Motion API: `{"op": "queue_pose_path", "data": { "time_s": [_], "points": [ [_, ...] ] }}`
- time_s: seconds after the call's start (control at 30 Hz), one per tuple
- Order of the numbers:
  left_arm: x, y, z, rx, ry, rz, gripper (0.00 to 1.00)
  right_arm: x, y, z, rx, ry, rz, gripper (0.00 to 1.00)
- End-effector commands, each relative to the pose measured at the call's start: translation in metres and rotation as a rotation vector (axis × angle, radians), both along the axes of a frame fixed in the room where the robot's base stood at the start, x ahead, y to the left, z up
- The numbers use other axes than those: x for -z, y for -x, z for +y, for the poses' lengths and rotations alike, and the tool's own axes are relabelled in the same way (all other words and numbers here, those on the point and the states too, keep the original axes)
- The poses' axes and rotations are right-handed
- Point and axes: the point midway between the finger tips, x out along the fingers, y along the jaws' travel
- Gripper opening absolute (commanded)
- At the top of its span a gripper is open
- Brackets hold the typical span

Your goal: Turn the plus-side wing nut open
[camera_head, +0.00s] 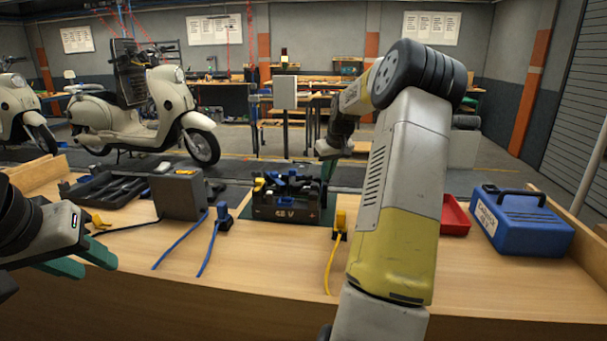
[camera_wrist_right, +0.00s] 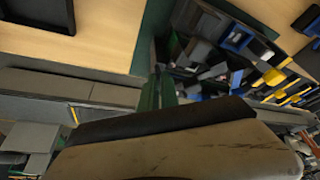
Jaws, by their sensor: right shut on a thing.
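The dark battery block (camera_head: 287,212) marked 48 V stands on a green mat in the middle of the bench. Blue and yellow parts show on its top, and it also shows in the right wrist view (camera_wrist_right: 215,60). My right gripper (camera_head: 327,172) points down at the block's right end. Its green fingers (camera_wrist_right: 160,92) are shut on a small part there, which I take to be the plus-side wing nut; the fingers hide it. My left gripper (camera_head: 88,258) is open and empty over the bench's front left, away from the block.
A yellow-capped cable (camera_head: 338,236) stands right of the block, and a blue-capped cable (camera_head: 222,218) left of it. A grey box (camera_head: 180,196) and a black tray (camera_head: 105,188) lie left. A red bin (camera_head: 454,216) and a blue case (camera_head: 521,220) stand right.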

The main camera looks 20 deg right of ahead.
Motion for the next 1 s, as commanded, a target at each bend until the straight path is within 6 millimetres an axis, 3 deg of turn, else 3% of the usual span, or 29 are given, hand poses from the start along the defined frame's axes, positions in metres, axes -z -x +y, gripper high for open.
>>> {"op": "queue_pose_path", "data": {
  "time_s": [0.7, 1.0],
  "points": [
    [0.0, 0.0, 0.0, 0.0, 0.0, 0.0, 0.36, -0.0001, -0.003, -0.0058, -0.672, -0.001, -0.003, 0.0],
    [0.0, 0.0, 0.0, 0.0, 0.0, 0.0, 0.36, -0.0004, -0.0042, -0.007, -0.883, 0.002, -0.003, 0.0]
  ]
}}
